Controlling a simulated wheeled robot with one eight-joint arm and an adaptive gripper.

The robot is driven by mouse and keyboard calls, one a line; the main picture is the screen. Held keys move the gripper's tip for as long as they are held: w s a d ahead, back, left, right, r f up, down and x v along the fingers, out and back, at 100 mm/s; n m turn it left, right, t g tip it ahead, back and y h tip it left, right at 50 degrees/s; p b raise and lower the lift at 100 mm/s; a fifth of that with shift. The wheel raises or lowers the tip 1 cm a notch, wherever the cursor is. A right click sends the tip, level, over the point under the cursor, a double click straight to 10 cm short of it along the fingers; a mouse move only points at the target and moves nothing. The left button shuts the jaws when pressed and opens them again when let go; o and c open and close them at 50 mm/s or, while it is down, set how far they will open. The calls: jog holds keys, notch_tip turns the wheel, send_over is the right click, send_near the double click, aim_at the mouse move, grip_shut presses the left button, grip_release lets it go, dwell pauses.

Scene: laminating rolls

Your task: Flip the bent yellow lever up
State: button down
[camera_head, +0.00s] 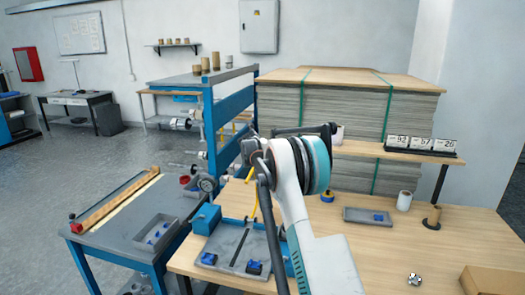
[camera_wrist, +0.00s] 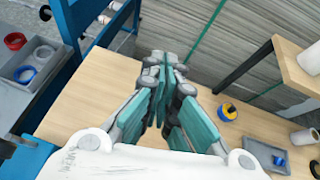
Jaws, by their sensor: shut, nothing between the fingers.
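The bent yellow lever (camera_head: 255,205) shows in the head view as a thin yellow strip, partly hidden behind my arm, above the grey tray of the blue fixture (camera_head: 232,248). A short yellow piece also shows just above it, left of my arm, and I cannot tell whether it belongs to the lever. My gripper (camera_wrist: 163,68) is shut and empty in the wrist view, its teal fingers together above the wooden table. In the head view my arm hides the fingers. I cannot make out the lever in the wrist view, and the gripper appears apart from it.
A yellow and blue spool (camera_wrist: 228,112) and a grey tray with blue pieces (camera_wrist: 266,157) stand on the table to the right of the gripper. A blue machine frame (camera_head: 222,125) stands left. Stacked sheets (camera_head: 345,130) and a raised wooden shelf (camera_head: 365,151) stand behind.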

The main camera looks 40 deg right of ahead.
notch_tip(320, 180, up, 10)
jog(key=p, duration=0.1)
jog(key=shift+s+d+r, duration=0.2)
jog(key=shift+s+d, duration=0.15)
jog(key=shift+a, duration=0.1)
